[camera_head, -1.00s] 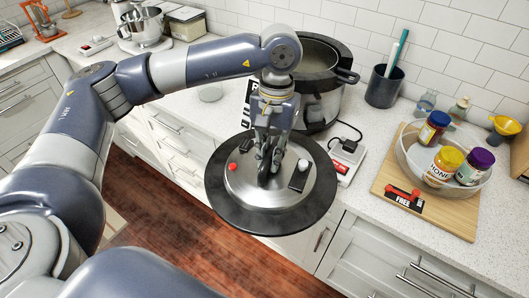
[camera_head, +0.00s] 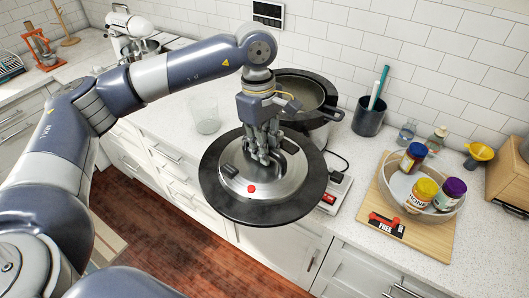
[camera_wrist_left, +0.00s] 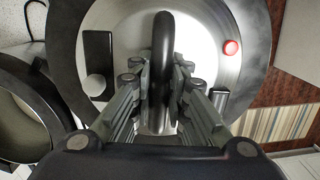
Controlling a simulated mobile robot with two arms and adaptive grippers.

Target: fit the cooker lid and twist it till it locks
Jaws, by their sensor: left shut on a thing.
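My left gripper (camera_head: 264,150) is shut on the arched black handle (camera_wrist_left: 162,60) of the cooker lid. The lid (camera_head: 232,158) is a silver disc with a broad black rim, a red button (camera_head: 251,188) and a small black block. It is held in the air in front of the counter edge, to the front-left of the cooker (camera_head: 318,128). The cooker is an open pot with a black collar and side handle, standing on the counter. The lid overlaps part of it in the head view. In the left wrist view the cooker's rim (camera_wrist_left: 35,100) shows at the left, apart from the lid.
A clear glass (camera_head: 204,118) stands left of the cooker. A dark utensil cup (camera_head: 369,118) and small bottles stand along the wall. A wooden board (camera_head: 425,238) with a bowl of jars lies to the right. A stand mixer (camera_head: 128,30) is at the back left.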

